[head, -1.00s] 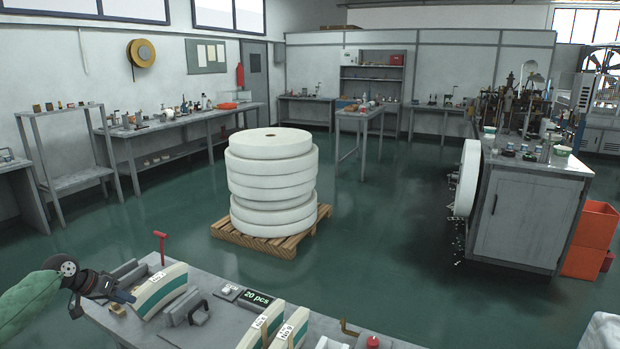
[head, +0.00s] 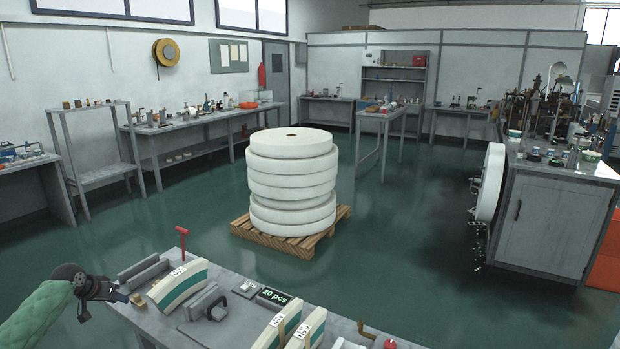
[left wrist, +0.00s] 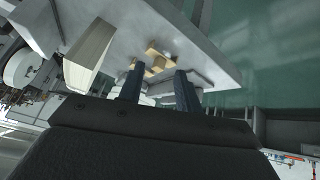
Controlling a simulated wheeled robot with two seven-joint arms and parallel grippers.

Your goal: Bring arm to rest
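My left gripper (head: 118,296) is at the left end of the near workbench (head: 240,325), beside its edge. In the left wrist view its two dark fingers (left wrist: 158,82) stand apart, with nothing held between them. A curved stack of white and green paper blanks (head: 180,284) lies on the bench to the right of the gripper, apart from it. A small brass-coloured block (head: 137,299) sits at the bench edge near the fingers. My right arm and gripper are in neither view.
A grey clamp (head: 205,302), a "20 pcs" display (head: 273,296), more labelled blanks (head: 279,325) and a red-topped lever (head: 182,238) are on the bench. A pallet (head: 290,238) with large white rolls (head: 292,180) stands beyond. Green floor (head: 400,250) is clear around it.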

